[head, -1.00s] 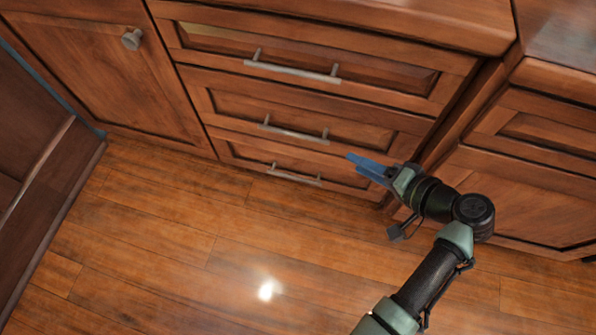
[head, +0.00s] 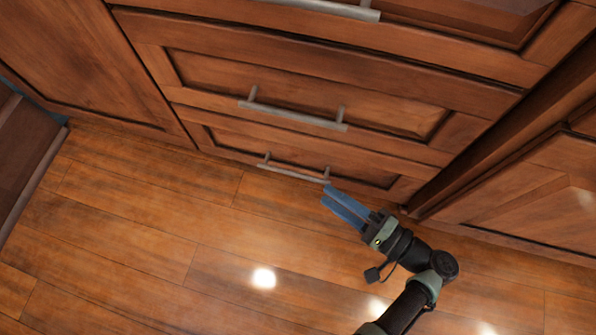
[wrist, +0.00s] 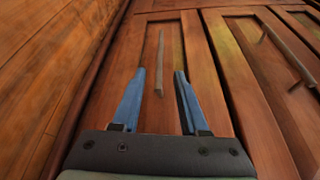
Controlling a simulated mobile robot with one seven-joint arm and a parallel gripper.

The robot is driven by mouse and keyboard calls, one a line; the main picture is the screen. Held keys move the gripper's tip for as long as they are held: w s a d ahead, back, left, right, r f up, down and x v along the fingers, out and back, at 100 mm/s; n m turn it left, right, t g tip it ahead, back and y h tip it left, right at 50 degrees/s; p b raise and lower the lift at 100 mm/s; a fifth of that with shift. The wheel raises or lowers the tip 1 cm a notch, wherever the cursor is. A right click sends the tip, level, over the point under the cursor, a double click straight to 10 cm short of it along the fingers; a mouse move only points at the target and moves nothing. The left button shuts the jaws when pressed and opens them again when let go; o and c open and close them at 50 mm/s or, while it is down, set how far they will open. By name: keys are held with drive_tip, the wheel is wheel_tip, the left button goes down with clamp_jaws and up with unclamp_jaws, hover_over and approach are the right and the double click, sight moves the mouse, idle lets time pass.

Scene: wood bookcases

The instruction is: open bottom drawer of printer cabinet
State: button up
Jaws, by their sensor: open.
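The bottom drawer (head: 222,146) of the wooden cabinet is shut, just above the floor. Its grey bar handle (head: 293,173) runs along its front. In the wrist view the handle (wrist: 160,72) lies beyond and between my two blue fingers. My gripper (head: 334,196) is open and empty, low in front of the drawer, with its fingertips close to the right end of the handle in the head view. Whether they touch the handle I cannot tell. In the wrist view my gripper (wrist: 160,78) has a clear gap between its fingers.
The middle drawer (head: 390,107) with its handle (head: 292,116) is shut directly above. A cabinet (head: 540,205) stands to the right, and a cabinet door (head: 60,60) to the left. The wood floor (head: 150,240) in front is clear.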

sight(298, 175)
drive_tip(key=shift+b+x, duration=1.75)
drive_tip(key=shift+x, duration=3)
drive_tip(key=shift+d, duration=0.1)
clamp_jaws()
